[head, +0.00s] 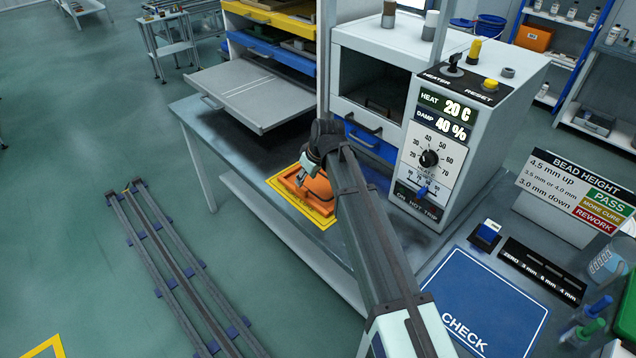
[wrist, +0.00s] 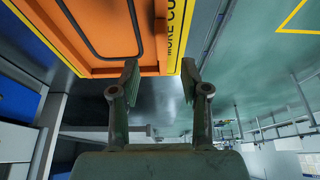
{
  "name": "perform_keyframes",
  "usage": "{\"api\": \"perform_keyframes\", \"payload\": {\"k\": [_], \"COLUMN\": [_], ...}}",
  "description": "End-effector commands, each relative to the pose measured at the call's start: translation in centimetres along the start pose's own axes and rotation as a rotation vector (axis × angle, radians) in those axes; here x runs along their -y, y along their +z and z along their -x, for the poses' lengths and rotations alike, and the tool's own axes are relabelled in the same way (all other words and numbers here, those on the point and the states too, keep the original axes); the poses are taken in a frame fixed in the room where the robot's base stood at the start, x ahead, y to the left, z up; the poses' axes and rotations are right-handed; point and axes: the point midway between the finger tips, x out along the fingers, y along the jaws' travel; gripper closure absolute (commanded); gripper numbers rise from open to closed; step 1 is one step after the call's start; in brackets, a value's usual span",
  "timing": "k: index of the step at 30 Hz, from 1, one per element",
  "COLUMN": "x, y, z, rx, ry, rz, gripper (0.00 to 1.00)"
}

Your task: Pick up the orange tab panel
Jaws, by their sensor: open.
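The orange tab panel (head: 321,190) lies on a yellow-bordered mat (head: 318,221) on the grey bench, partly hidden by my arm in the head view. In the wrist view the panel (wrist: 100,62) fills the upper left, with a dark rounded groove in its face. My gripper (head: 302,180) is over the panel's left part in the head view. In the wrist view my gripper (wrist: 159,80) is open and its fingers are apart with nothing held between them. The panel's near edge shows just beyond the fingertips. I cannot tell whether they touch it.
A heater box (head: 432,150) with a dial and an open chamber stands to the right of the panel. A grey shelf (head: 255,88) sticks out from the rack behind it. A blue CHECK mat (head: 480,305) lies at the front right. Floor rails (head: 178,268) run at the left.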

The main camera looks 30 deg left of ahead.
Motion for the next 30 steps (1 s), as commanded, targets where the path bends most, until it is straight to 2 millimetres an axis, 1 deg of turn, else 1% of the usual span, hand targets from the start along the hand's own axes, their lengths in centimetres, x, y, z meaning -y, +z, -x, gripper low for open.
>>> {"api": "perform_keyframes", "payload": {"k": [3,10,13,22,25,30], "x": [0.0,0.0,0.1,0.2,0.2,0.2], "y": [-0.1,0.0,0.0,0.1,0.2,0.2], "z": [-1.1,-1.9,-2.7,-6.3,-6.8,-6.8], "rx": [0.001,0.000,0.001,0.001,0.000,0.000], "ry": [0.000,0.000,0.000,0.000,0.000,0.001], "rz": [0.000,0.000,0.000,0.000,0.000,0.000], "gripper": [0.54,0.54,0.54,0.54,0.54,0.54]}}
